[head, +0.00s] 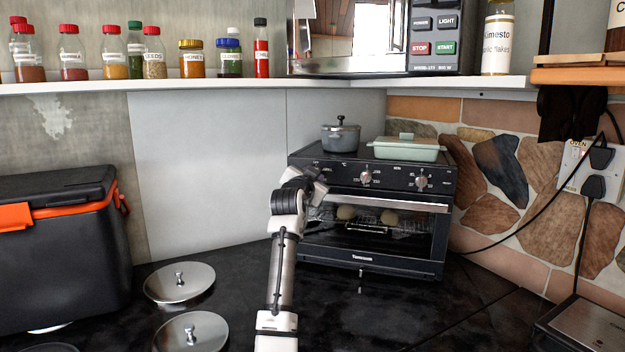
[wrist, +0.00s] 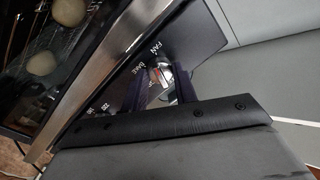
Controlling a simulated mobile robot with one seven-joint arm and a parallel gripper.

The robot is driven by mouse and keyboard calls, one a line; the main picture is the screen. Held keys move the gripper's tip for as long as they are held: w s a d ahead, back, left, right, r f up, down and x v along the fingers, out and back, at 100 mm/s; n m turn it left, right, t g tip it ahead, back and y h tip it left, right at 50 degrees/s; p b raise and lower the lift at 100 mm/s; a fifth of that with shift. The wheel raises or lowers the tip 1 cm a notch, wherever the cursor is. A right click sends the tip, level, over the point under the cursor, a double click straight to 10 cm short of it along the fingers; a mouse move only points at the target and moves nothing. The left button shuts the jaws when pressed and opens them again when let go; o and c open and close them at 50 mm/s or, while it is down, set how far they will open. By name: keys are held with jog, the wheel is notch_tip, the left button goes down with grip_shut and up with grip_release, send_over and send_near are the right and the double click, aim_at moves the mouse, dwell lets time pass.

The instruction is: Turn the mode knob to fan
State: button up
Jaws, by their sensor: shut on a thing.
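The black toaster oven (head: 372,258) stands on the dark counter, its control panel along the top front. My gripper (head: 316,180) is at the panel's left end and hides the leftmost knob in the head view. In the wrist view the silver mode knob (wrist: 166,74) sits between the two dark fingers of my gripper (wrist: 162,86), which is shut on it. The printed FAN label (wrist: 154,47) and BAKE label (wrist: 140,63) show beside the knob. The fingers partly hide the knob, and I cannot tell exactly where its pointer is set.
A middle knob (head: 366,177) and a right knob (head: 421,182) are on the same panel. A grey pot (head: 341,138) and a pale green dish (head: 407,150) sit on the oven. A shelf (head: 200,88) with jars runs above. Two metal lids (head: 180,283) lie left of my arm.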

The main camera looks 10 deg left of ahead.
jog(key=shift+f+m, duration=0.1)
jog(key=shift+m, duration=1)
jog(key=o, duration=1)
jog(key=shift+c, duration=0.2)
